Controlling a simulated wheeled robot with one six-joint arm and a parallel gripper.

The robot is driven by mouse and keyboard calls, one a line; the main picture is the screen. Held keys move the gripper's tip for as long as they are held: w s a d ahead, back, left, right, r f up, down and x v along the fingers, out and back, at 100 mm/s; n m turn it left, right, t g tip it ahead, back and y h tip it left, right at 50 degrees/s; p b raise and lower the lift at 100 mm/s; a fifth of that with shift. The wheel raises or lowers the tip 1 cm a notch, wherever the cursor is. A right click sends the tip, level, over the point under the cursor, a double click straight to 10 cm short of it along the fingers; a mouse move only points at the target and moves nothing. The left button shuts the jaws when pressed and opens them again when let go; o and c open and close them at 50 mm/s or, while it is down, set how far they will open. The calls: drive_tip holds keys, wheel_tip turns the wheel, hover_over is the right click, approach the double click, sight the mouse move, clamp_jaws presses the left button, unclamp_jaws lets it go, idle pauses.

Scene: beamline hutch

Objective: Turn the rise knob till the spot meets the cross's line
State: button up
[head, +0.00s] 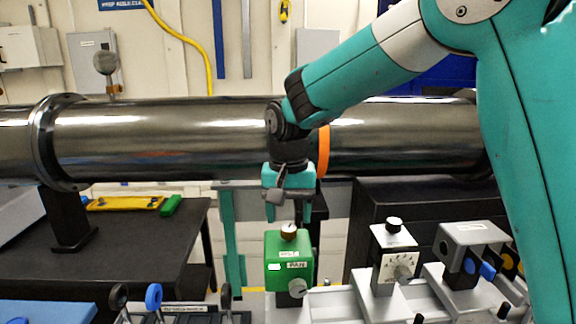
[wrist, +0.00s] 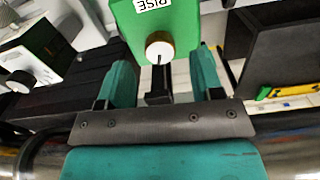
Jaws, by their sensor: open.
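The green box (head: 288,262) stands on the bench with a RISE label on its front. My gripper (head: 288,212) points down above the box, open and empty. In the wrist view its teal fingers (wrist: 162,65) show either side of the pale knob, with no contact visible. I cannot make out a spot or a cross.
A grey unit (head: 394,258) with a dial and black top knob stands right of the green box. Further right is another grey unit (head: 474,243) with blue parts. A large steel pipe (head: 180,135) crosses behind my gripper. Ring-topped holders (head: 153,296) stand at front left.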

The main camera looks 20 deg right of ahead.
sight(289, 228)
wheel_tip(289, 228, up, 14)
drive_tip(key=b, duration=0.1)
drive_tip(key=shift+r, duration=0.2)
drive_tip(key=shift+f, duration=0.1)
drive_tip(key=s+a+f+n+y, duration=0.2)
drive_tip(key=s+f+n, duration=0.3)
drive_tip(key=s, duration=0.7)
drive_tip(key=s+a+f+n+y, duration=0.2)
drive_tip(key=s+f+n, duration=0.4)
drive_tip(key=s, duration=0.6)
wheel_tip(289, 228, down, 3)
drive_tip(key=shift+s+a+r+n, duration=0.2)
drive_tip(key=shift+s+a+n, duration=0.1)
drive_tip(key=shift+a, duration=0.1)
